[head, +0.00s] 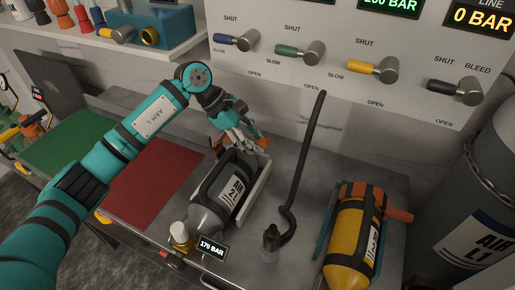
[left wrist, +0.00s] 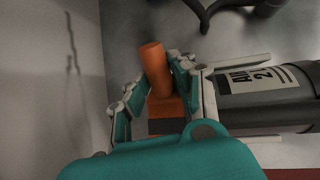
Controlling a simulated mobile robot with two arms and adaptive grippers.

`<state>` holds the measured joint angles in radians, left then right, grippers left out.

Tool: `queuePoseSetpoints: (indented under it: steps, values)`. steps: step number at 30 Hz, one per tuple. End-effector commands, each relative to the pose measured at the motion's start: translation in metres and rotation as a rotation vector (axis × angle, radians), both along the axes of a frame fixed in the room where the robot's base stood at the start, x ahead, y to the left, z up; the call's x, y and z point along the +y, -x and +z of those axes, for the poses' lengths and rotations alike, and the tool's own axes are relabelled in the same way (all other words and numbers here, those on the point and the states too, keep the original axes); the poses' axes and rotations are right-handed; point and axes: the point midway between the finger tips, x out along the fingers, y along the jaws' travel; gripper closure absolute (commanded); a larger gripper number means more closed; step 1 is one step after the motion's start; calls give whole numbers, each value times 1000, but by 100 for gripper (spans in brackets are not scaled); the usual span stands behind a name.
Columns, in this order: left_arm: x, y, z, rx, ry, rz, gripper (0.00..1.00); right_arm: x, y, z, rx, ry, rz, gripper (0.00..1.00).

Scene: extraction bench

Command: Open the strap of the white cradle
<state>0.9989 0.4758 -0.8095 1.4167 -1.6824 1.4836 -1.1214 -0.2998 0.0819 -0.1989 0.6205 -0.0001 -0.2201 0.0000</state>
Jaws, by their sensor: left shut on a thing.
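The white cradle (head: 257,190) stands on the grey bench and holds a grey cylinder (head: 208,215) labelled AIR, lying tilted toward me. An orange strap lever (head: 263,141) is at the cradle's far end. My left gripper (head: 246,143) is over that far end, its fingers closed around the lever. In the left wrist view the orange lever (left wrist: 156,70) stands up between the fingers of my left gripper (left wrist: 150,88), with an orange block below it. The strap band itself is mostly hidden by the gripper. My right gripper is not in view.
A yellow cylinder (head: 345,259) lies in a blue cradle with its own orange lever (head: 398,214) at right. A dark hose (head: 304,160) rises between the cylinders. The valve panel (head: 320,55) is behind. A red mat (head: 150,182) and green mat (head: 70,140) are at left.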

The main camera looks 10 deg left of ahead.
Motion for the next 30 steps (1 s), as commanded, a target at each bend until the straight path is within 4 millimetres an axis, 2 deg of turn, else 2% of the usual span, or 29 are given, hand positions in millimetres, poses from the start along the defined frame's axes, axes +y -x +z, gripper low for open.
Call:
queuePoseSetpoints:
  steps: [13,14,18,26,30]
  values:
    - [2,-1,1,2,8,2,100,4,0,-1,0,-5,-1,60]
    - [2,-1,1,3,8,3,73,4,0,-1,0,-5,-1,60]
    - [2,-1,1,3,8,2,54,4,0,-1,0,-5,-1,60]
    - [2,-1,1,4,9,1,53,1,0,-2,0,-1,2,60]
    - [7,-1,9,1,7,2,53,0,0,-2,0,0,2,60]
